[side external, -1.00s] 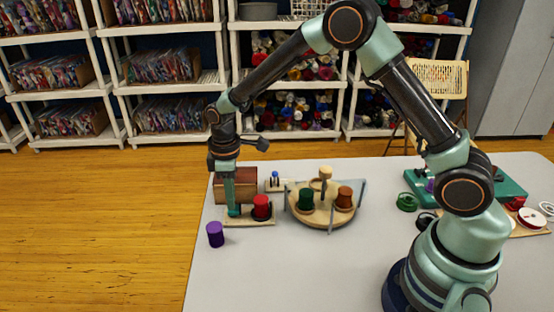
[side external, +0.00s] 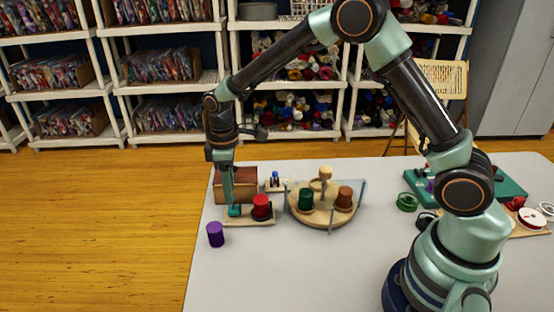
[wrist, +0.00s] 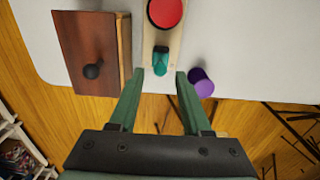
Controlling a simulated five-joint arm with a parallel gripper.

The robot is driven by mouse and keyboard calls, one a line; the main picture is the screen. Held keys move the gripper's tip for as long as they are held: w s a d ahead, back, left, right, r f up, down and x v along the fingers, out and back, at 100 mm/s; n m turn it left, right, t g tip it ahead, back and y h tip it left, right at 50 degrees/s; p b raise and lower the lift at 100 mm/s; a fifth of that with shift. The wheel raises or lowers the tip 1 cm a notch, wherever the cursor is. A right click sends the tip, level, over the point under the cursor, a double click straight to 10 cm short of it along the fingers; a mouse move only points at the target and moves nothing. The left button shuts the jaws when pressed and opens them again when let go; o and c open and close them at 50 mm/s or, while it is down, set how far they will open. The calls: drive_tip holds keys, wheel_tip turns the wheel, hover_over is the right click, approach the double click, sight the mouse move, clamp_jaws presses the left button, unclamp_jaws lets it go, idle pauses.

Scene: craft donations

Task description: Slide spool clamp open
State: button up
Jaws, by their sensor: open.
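A spool clamp on a narrow wooden board (side external: 248,223) stands near the table's left edge. A red spool (side external: 261,206) sits on it, and a teal sliding block (side external: 234,210) sits left of the spool. In the wrist view the red spool (wrist: 165,11) is at the top and the teal block (wrist: 160,62) lies below it with a small gap between. My gripper (side external: 228,200) is just above the teal block. In the wrist view my gripper (wrist: 153,75) is open, its fingertips spread to either side of the block, with nothing held.
A reddish-brown wooden box with a dark knob (wrist: 93,70) is close to the left finger. A purple spool (wrist: 202,82) is close to the right finger. A round wooden stand (side external: 322,217) with green and brown spools is to the right. The table front is clear.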

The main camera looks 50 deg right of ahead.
drive_tip(key=shift+r, duration=2.5)
